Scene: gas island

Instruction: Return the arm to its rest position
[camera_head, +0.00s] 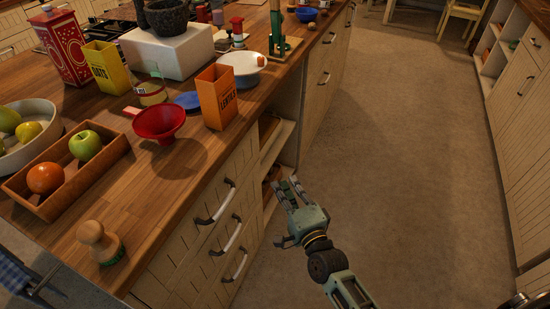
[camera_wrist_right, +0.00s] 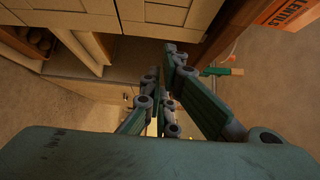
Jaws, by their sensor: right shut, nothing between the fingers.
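My right gripper (camera_head: 287,188) is in the lower middle of the head view, beside the wooden kitchen island (camera_head: 190,175) and below its top. It is over the floor (camera_head: 400,180), in front of the open shelves (camera_head: 283,135) in the island's side. Its fingers point toward the island. In the right wrist view the fingers (camera_wrist_right: 160,82) come close together, with nothing held between them. My left gripper does not show in either view.
On the island's near edge stand an orange lentils box (camera_head: 216,97), a red funnel (camera_head: 159,122) and a wooden stamp-like knob (camera_head: 99,240). Drawer handles (camera_head: 216,204) stick out from the island's side. The aisle floor to the right is clear, up to the right-hand cabinets (camera_head: 520,130).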

